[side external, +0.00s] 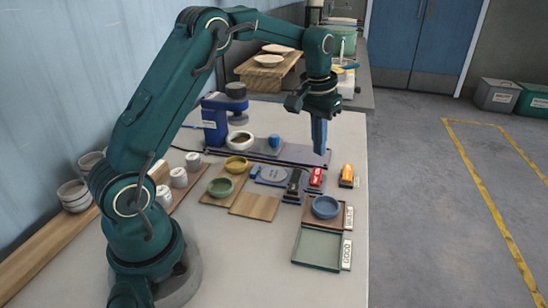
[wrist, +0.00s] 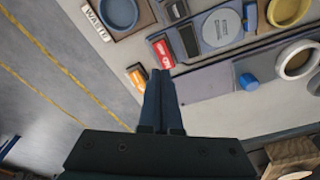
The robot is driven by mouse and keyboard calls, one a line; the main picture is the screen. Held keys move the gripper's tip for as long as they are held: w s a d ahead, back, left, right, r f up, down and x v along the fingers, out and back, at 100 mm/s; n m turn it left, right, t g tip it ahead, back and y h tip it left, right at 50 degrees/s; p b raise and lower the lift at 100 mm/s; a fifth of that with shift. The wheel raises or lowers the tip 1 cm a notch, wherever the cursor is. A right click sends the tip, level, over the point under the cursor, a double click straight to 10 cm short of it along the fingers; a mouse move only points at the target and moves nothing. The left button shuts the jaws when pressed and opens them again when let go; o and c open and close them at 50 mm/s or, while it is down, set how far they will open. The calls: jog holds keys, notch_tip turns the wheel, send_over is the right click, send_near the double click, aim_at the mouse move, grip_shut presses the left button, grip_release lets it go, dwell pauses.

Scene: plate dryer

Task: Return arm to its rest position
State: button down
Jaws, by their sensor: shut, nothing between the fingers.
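My gripper (side external: 319,148) hangs with its fingers pointing down above the right part of the bench, near the back edge of the grey mat. Its fingers are shut with nothing between them. In the wrist view the two closed fingers (wrist: 159,75) lie together, empty. My arm arches over the bench from its base at the lower left. The tips appear near the red item (wrist: 163,51) and the orange item (wrist: 137,75), but I cannot tell the height above them.
A blue bowl (side external: 325,207) sits on a brown tray beside a green tray (side external: 317,248). A green bowl (side external: 221,187) and a yellow bowl (side external: 236,164) sit on wooden boards. A blue machine (side external: 215,120) stands at the back left. White cups line the left.

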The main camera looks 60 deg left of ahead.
jog(key=s+d+r+m+t, duration=0.25)
jog(key=s+d+r, duration=0.55)
jog(key=r, duration=0.4)
jog(key=s+d+f, duration=0.1)
jog(key=s+f, duration=0.2)
jog(key=s, duration=0.4)
jog(key=s+d+f+t, duration=0.1)
jog(key=s+f, duration=0.2)
jog(key=s, duration=0.3)
jog(key=shift+s+d, duration=0.15)
jog(key=shift+s, duration=0.25)
jog(key=shift+f+m, duration=0.1)
jog(key=shift+m, duration=0.15)
